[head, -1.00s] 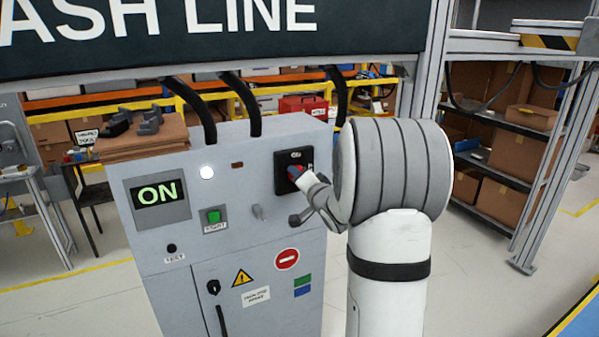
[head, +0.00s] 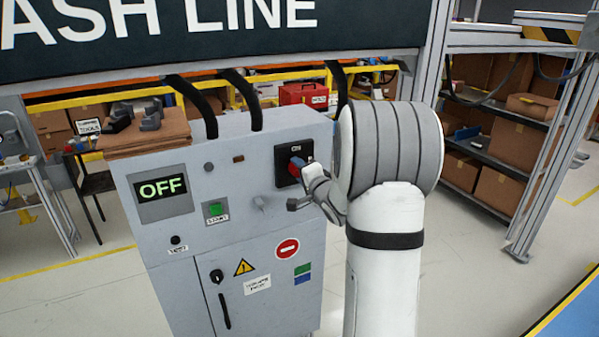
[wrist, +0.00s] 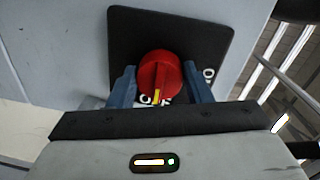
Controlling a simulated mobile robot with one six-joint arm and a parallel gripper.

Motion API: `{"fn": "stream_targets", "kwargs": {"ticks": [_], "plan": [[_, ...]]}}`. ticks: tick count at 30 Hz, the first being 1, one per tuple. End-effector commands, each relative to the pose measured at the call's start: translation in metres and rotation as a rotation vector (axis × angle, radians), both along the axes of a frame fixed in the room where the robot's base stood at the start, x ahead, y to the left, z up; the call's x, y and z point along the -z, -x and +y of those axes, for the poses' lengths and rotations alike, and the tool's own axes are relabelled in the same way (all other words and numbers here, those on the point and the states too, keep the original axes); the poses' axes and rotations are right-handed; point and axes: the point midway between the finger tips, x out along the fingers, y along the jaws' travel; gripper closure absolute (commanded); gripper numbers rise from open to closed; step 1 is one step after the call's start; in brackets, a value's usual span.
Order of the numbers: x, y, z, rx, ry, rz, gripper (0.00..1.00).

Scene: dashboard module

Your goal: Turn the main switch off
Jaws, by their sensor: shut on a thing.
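The main switch is a red rotary knob (wrist: 160,76) on a black square plate (head: 285,164) at the upper right of the grey cabinet front. In the wrist view the yellow mark on the knob points down toward lettering that is partly hidden, seemingly OFF. My gripper (wrist: 162,88) is shut on the knob, with one blue finger on each side of it. In the head view the gripper (head: 298,165) is at the plate, partly hidden by my wrist. The cabinet display (head: 162,187) reads OFF in green.
The cabinet front also carries a green button (head: 215,209), an unlit round lamp (head: 208,167), a small black knob (head: 175,240) and a door handle (head: 224,311). Black cables (head: 243,98) rise from its top. Shelves with boxes (head: 490,190) stand at the right.

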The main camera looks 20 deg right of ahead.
Motion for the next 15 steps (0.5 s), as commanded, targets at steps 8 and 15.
{"fn": "stream_targets", "kwargs": {"ticks": [8,15], "plan": [[0.0008,0.0002,-0.0003,0.002,-0.002,0.002,0.46],[0.0004,0.0,-0.0001,0.0,-0.001,0.001,0.33]]}}
